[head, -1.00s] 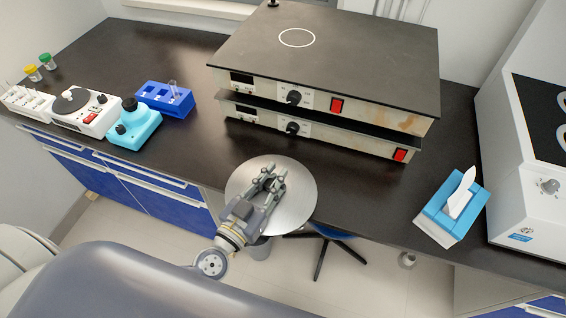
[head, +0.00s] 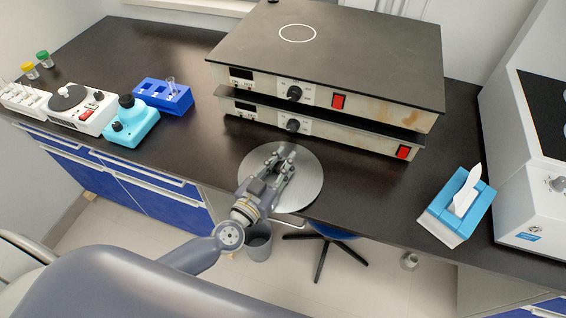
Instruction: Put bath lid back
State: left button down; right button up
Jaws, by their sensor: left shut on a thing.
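The bath lid (head: 307,183) is a round, flat, silver disc near the front edge of the black bench, in front of the stacked flat units. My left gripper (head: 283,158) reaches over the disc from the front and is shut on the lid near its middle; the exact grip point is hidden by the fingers. The lid overlaps the bench edge in the picture, and its height above the bench cannot be told. My right gripper is not in view. Which unit is the bath is not clear from this view.
Two stacked flat-topped units (head: 330,60) stand behind the lid. A white machine (head: 515,190) with a black top and a blue tissue box (head: 440,217) are at right. A blue rack (head: 160,97), a turquoise device (head: 128,124) and a white device (head: 97,117) are at left.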

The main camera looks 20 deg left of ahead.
pick_arm(q)
jog(key=shift+f, duration=0.1)
jog(key=c, duration=1.3)
grip_release()
jog(key=shift+c, duration=0.2)
